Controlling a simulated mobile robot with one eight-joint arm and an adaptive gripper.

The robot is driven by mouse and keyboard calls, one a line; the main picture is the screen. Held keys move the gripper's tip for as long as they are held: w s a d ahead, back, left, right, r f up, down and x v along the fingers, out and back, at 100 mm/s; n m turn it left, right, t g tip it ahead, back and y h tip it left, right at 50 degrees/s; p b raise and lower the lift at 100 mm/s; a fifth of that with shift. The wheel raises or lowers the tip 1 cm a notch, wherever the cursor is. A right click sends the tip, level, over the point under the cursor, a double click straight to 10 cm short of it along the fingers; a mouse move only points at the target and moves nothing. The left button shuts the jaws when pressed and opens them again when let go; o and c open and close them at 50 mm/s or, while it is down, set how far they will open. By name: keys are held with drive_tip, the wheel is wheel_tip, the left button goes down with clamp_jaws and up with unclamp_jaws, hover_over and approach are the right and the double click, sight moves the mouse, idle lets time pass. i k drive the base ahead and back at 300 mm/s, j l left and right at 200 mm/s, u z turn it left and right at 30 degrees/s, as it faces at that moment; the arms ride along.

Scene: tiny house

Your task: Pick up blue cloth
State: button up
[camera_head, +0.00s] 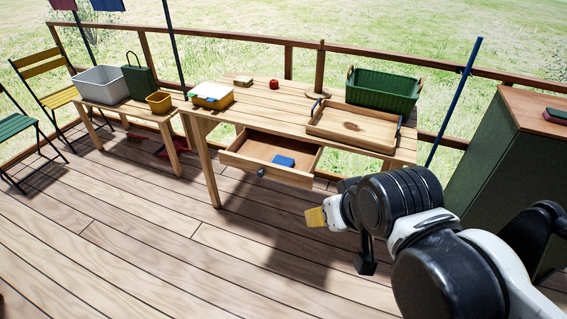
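A small blue folded cloth (283,161) lies inside the open drawer (239,160) of the wooden table, right of the drawer's middle. My gripper (365,262) is at the end of my arm, in front of the table and to the right of the drawer, apart from the cloth. Only a dark part pointing down shows clearly. A tan-yellow block (316,217) shows at the left end of the wrist; I cannot tell whether it is part of my arm. Whether the fingers are open or shut cannot be seen.
A green cabinet (475,145) stands right. A low bench with bins stands left. The deck (150,240) in front is clear.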

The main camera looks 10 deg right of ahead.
sight(286, 161)
drive_tip(key=i+j+z, duration=0.15)
drive_tip(key=z, duration=0.25)
drive_tip(key=i+j+z, duration=0.2)
drive_tip(key=z, duration=0.2)
drive_tip(key=i+j+z, duration=0.15)
drive_tip(key=j+z, duration=0.25)
drive_tip(key=i+j+z, duration=0.1)
drive_tip(key=z, duration=0.3)
drive_tip(key=k+j, duration=0.2)
